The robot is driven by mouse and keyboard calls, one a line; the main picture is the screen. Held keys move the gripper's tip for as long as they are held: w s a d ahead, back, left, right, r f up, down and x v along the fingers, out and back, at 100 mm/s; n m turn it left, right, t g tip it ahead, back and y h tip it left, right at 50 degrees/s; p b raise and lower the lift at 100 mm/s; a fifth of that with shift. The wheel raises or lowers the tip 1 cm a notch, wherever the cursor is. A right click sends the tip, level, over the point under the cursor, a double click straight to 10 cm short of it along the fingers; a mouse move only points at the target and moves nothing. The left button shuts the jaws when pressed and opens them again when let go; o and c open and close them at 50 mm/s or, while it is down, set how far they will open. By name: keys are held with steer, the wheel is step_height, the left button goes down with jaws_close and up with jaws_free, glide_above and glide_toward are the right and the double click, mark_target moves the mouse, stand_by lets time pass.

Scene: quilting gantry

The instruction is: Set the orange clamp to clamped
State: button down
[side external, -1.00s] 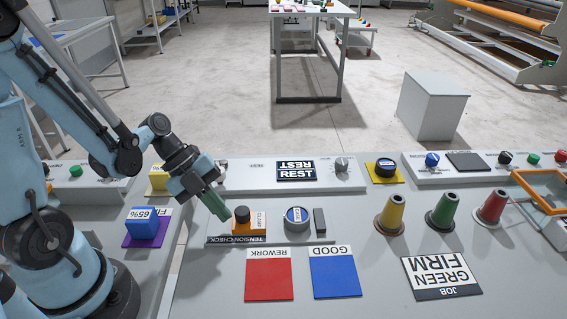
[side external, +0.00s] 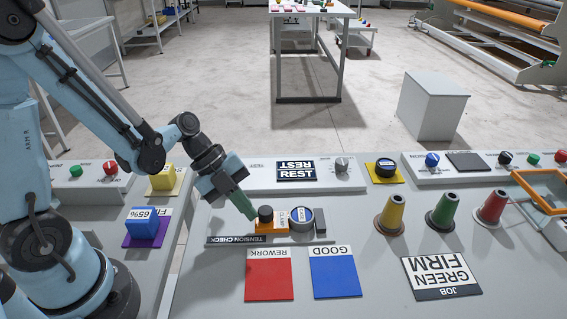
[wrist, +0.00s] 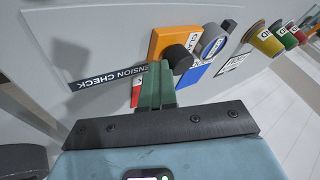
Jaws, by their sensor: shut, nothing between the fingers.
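The orange clamp (side external: 264,227) is a small block with a dark knob (side external: 265,213) and a "CLAMP" label, on the tension check rail. Its right end is close against a grey round piece (side external: 302,219) with a blue and white face; I cannot tell if they touch. A dark upright block (side external: 320,221) stands just right of that. My gripper (side external: 249,216) has its green fingers shut and empty, tips at the clamp's left side by the knob. In the wrist view the fingers (wrist: 158,82) are beside the dark knob (wrist: 178,57) and orange block (wrist: 170,40).
A "TENSION CHECK" strip (side external: 230,240) runs in front of the clamp. Red (side external: 269,275) and blue (side external: 335,272) pads lie nearer the camera. Yellow, green and red cones (side external: 443,213) stand to the right. A raised control panel (side external: 230,177) lies behind.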

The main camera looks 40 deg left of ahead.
steer(key=shift+w+d, duration=0.1)
steer(key=shift+d, duration=0.05)
steer(key=s+a, duration=0.1)
steer(key=s, duration=0.1)
steer(key=s+a, duration=0.1)
steer(key=shift+s+a, duration=0.3)
steer(key=shift+s, duration=0.1)
steer(key=v, duration=1)
steer(key=shift+w+d, duration=0.15)
steer(key=w+d+r+n+t+y, duration=0.1)
steer(key=n+y, duration=0.1)
steer(key=n, duration=0.5)
steer(key=w+r+n+t+y, duration=0.1)
steer(key=n+t+y, duration=0.1)
steer(key=n, duration=0.6)
steer(key=w+d+r+n+t+y, duration=0.1)
steer(key=n+y, duration=0.2)
steer(key=n, duration=0.5)
steer(key=shift+d+t, duration=0.3)
steer(key=shift+t, duration=0.1)
